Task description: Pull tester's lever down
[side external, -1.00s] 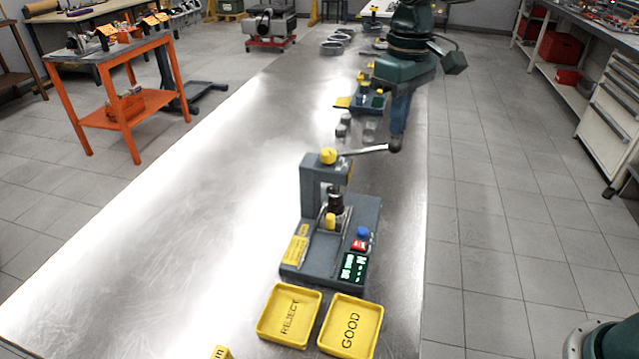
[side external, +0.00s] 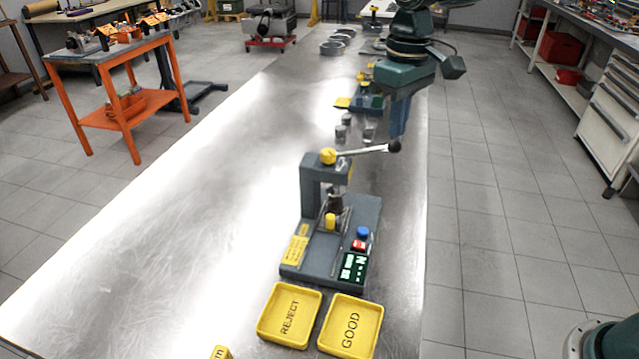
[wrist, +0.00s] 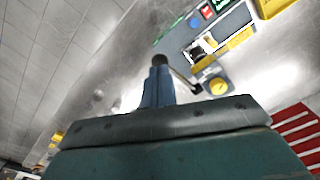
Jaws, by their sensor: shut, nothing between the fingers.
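The tester (side external: 312,185) is a grey press on a flat base, with a yellow knob on its head and a small display at the front. Its lever (side external: 362,151) sticks out to the right, close to level, and ends in a black ball (side external: 394,146). My gripper (side external: 398,132) points down just behind the ball. The tester (wrist: 205,50) also shows there, upside down.
Yellow REJECT (side external: 270,331) and GOOD (side external: 375,337) trays stand in front of the tester. Small metal cylinders (side external: 341,133) and a blue tray (side external: 372,106) lie behind it. The steel table (side external: 190,215) is clear on the left.

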